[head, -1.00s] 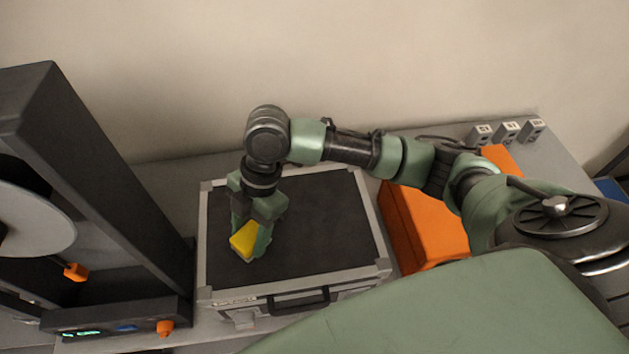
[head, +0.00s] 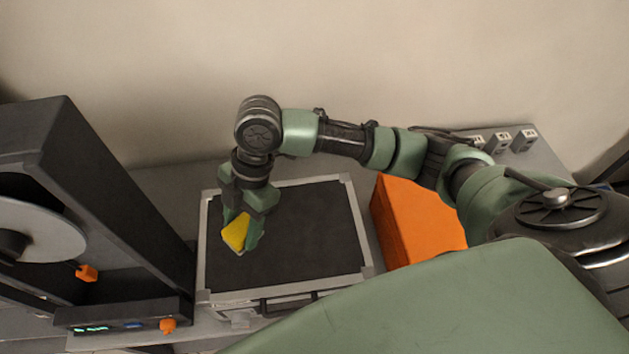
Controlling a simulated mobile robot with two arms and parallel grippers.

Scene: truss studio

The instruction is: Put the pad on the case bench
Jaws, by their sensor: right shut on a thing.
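The pad (head: 236,233) is a small yellow block with a pale lower edge. My right gripper (head: 243,232) is shut on it and points down over the left part of the case. The case bench may be the closed case (head: 310,235) with a black top and silver edges, or the grey bench (head: 165,187) under it; I cannot tell which is meant. Whether the pad touches the case top is not clear from this angle. My left gripper is not in view.
A black-framed machine (head: 95,170) with a pale spool and orange knobs stands left of the case. An orange box (head: 412,225) stands to its right. Several small grey blocks (head: 502,141) sit at the back right. Most of the case top is clear.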

